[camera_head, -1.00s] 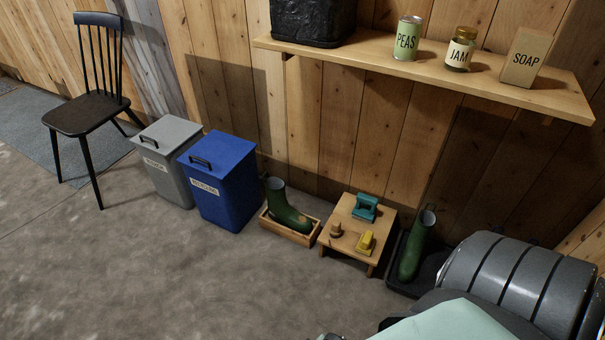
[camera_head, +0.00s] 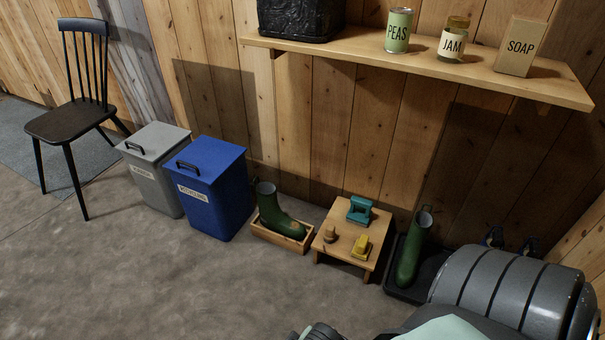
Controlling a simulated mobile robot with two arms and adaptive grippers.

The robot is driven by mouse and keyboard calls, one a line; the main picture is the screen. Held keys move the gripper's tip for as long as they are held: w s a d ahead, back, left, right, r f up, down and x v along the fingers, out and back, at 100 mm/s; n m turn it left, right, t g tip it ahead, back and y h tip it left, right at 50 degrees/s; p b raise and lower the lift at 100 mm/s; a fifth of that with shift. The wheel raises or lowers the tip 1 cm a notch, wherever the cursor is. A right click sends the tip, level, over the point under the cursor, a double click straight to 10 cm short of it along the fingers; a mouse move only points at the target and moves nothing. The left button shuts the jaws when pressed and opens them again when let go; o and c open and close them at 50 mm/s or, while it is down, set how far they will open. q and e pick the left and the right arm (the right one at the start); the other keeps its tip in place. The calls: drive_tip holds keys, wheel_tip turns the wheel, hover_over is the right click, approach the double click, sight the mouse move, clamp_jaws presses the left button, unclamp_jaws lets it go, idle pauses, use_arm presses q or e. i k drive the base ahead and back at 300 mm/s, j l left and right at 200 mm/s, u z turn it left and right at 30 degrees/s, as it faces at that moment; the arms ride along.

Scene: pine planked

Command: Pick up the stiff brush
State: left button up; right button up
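Three small brush-like things stand on a low wooden table (camera_head: 333,251) by the wall. One is teal with an arched handle (camera_head: 360,209), at the back. One is round and tan-brown with a knob (camera_head: 330,234), at the front left. One is yellow with a raised grip (camera_head: 361,246), at the front right. Their bristles are too small to make out, so I cannot tell which is the stiff brush. Two dark fingertips of my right gripper (camera_head: 511,241) show apart above my grey arm, right of the table and away from it. My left gripper is not in view.
A green boot in a wooden tray (camera_head: 273,238) stands left of the table. Another green boot (camera_head: 411,252) on a black tray (camera_head: 396,293) stands right. Blue (camera_head: 221,192) and grey (camera_head: 155,178) bins are further left. A shelf (camera_head: 440,69) overhangs. The front floor is clear.

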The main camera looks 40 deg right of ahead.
sight(329, 234)
drive_tip(key=z, duration=1.55)
